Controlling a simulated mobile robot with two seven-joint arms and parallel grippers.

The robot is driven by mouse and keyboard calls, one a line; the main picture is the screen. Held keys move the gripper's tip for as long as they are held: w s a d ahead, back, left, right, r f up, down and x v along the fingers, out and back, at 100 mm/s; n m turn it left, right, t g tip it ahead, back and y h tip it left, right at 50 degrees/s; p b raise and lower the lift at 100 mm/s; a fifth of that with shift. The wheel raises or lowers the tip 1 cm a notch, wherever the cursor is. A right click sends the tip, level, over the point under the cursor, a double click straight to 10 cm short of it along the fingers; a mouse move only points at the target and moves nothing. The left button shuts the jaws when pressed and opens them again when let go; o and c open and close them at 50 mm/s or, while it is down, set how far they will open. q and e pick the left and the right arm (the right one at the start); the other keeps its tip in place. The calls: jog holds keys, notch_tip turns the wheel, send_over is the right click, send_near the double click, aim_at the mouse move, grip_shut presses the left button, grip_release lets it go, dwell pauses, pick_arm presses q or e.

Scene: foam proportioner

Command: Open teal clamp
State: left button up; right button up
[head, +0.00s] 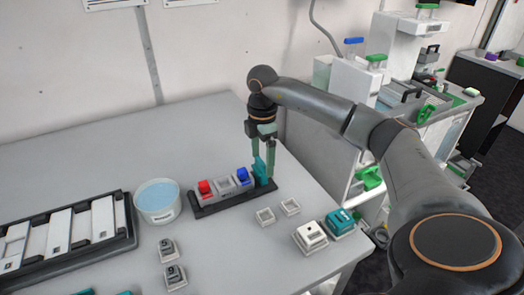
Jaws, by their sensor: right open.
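A dark rail (235,199) on the grey table carries a row of small clamps. The teal clamp (261,172) is at the right end of the rail, with its teal part standing upright. My right gripper (263,164) points down over the teal clamp from above. Its greenish fingers are open, around or just beside the top of the teal part; I cannot tell whether they touch it. The fingers partly hide the clamp. My left gripper is not in view.
Beside the teal clamp sit a blue clamp (243,176), a grey one (223,184) and a red one (205,189). A round tub (158,203) stands left of the rail. A white block (311,236) and a teal-topped block (340,220) sit at front right.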

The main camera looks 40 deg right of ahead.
aim_at(262, 160)
notch_tip(262, 160, up, 13)
jog(key=p, duration=0.1)
jog(key=shift+f, duration=0.2)
jog(key=shift+s+f, duration=0.1)
dwell(0.8)
